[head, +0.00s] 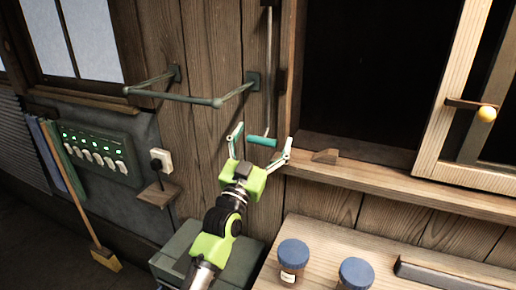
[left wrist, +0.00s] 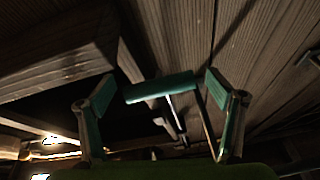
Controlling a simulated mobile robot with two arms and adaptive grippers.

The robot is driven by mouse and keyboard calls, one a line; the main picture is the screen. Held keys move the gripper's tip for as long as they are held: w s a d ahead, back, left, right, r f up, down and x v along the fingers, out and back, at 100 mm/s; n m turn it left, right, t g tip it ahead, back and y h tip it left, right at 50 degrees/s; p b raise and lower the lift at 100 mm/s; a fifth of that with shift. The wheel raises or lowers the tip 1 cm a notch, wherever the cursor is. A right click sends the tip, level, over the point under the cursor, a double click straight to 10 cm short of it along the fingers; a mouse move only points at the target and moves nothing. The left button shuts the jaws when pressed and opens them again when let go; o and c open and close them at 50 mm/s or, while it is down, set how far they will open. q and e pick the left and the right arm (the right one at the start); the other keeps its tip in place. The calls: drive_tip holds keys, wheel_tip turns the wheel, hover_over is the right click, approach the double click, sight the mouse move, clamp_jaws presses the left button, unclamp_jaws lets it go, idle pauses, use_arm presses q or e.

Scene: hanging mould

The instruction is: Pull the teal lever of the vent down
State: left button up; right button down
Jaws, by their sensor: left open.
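The teal lever (head: 262,141) is a short teal handle at the lower end of a thin grey rod (head: 268,80) that hangs along the wooden wall. In the left wrist view, the teal lever (left wrist: 160,87) lies crosswise between the fingers. My left gripper (head: 262,142) is open, with one finger on each side of the handle; it also shows in the left wrist view (left wrist: 160,90). I cannot tell whether a finger touches the handle. The vent itself is not clearly seen. My right gripper is not in view.
A green rail (head: 180,97) juts from the wall at left. The window sill (head: 400,185) is close at right, with a small wooden wedge (head: 326,156) on it. Blue-lidded jars (head: 293,260) stand on the bench below. A switch panel (head: 98,155) is at left.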

use_arm(q)
drive_tip(key=v, duration=1.1)
drive_tip(key=shift+s+f, duration=0.2)
drive_tip(key=shift+s, duration=0.1)
